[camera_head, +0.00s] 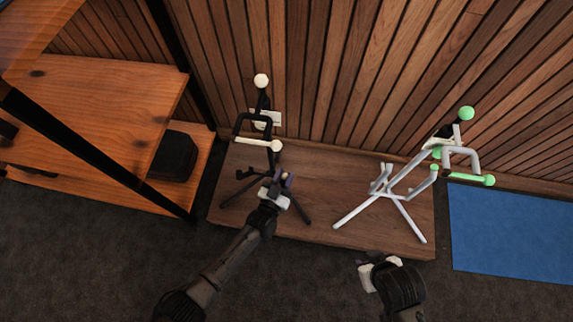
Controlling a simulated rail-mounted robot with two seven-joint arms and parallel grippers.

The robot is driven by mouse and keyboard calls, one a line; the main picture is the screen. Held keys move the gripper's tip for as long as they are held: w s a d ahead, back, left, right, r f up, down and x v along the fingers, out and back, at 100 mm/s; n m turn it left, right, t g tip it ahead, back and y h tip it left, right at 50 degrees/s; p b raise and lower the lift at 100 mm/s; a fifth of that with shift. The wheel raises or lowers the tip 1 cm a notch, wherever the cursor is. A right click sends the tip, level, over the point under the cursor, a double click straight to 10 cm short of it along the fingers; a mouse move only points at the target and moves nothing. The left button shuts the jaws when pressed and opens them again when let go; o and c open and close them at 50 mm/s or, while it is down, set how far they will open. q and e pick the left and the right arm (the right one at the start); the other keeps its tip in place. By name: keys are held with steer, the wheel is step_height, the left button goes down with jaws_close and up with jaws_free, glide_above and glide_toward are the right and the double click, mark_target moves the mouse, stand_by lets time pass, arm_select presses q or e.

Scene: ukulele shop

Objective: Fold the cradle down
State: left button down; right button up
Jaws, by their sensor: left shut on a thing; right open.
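A black stand (265,100) with cream knobs stands on the left of a low wooden platform. Its black cradle (246,173) sticks out low on the front, above the splayed legs. My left gripper (284,181) is at the cradle's right side and is shut on it, hiding that part. A white stand (407,178) with green knobs stands to the right, its own cradle arms turned up at the front. My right gripper (379,265) is open and empty, in front of the platform and below the white stand; its fingers are partly hidden by its own body.
The wooden platform (320,222) stands against a slatted wood wall (330,60). A wooden shelf unit (95,105) with a black box (173,157) is close on the left. A blue mat (510,235) lies at the right. The dark floor in front is clear.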

arm_select(q)
steer(key=shift+s+a+f+t+h, duration=0.15)
steer(key=shift+s+f+t, duration=0.1)
steer(key=shift+s, duration=0.25)
steer(key=shift+s+a+f+t+h, duration=0.15)
steer(key=shift+s+f, duration=0.05)
steer(key=shift+s, duration=0.25)
steer(key=c, duration=0.9)
jaws_free()
steer(key=shift+o, duration=0.2)
steer(key=shift+s+a, duration=0.1)
